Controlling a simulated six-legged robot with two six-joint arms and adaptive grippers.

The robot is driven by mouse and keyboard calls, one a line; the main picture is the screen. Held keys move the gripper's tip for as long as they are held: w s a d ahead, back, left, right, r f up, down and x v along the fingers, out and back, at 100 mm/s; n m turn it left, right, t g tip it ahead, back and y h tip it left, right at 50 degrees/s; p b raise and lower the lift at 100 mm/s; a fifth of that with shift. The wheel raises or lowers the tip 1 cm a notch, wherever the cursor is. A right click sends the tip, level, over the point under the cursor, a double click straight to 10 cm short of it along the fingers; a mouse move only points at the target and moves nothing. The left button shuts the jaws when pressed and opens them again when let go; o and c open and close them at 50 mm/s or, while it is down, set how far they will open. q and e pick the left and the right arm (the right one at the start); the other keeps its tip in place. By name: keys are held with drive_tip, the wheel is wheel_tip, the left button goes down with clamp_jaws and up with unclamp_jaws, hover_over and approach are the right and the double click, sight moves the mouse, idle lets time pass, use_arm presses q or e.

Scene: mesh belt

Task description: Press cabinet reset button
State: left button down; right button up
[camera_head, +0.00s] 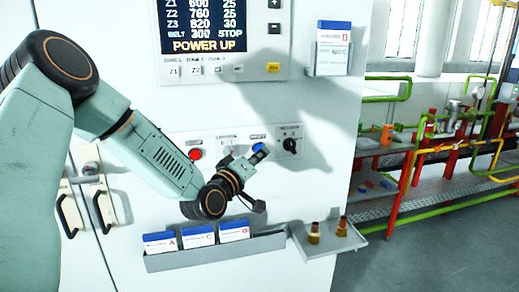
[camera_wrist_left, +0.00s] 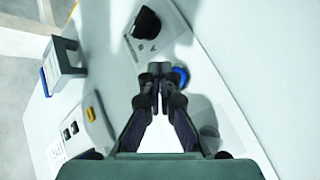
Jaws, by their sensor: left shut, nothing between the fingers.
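The white cabinet (camera_head: 130,20) fills the left and middle of the head view. A blue button (camera_head: 258,147) sits in its lower control row, between a partly hidden control and a black rotary knob (camera_head: 290,145). The blue button also shows in the wrist view (camera_wrist_left: 182,76), partly behind the fingers. My left gripper (camera_head: 250,158) is shut and empty, its tips close to the blue button. In the wrist view the closed fingertips (camera_wrist_left: 156,73) lie just left of the button; I cannot tell whether they touch it. My right gripper is not in view.
A red button (camera_head: 195,154) is left of my gripper. A display (camera_head: 203,25) reads POWER UP, with a yellow key (camera_head: 273,67) below. A card tray (camera_head: 215,252) and a shelf with brass fittings (camera_head: 330,246) jut out below. A card holder (camera_head: 330,70) is upper right.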

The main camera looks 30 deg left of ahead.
use_arm(q)
drive_tip(key=shift+w+a, duration=0.25)
drive_tip(key=shift+a, duration=0.15)
idle(0.8)
drive_tip(key=shift+s+a+r, duration=0.1)
drive_tip(key=shift+s+r, duration=0.05)
drive_tip(key=shift+s, duration=0.05)
drive_tip(key=shift+w+a+f, duration=0.15)
drive_tip(key=shift+w+f, duration=0.05)
drive_tip(key=shift+w, duration=0.15)
drive_tip(key=shift+s+a+r, duration=0.1)
drive_tip(key=shift+r, duration=0.05)
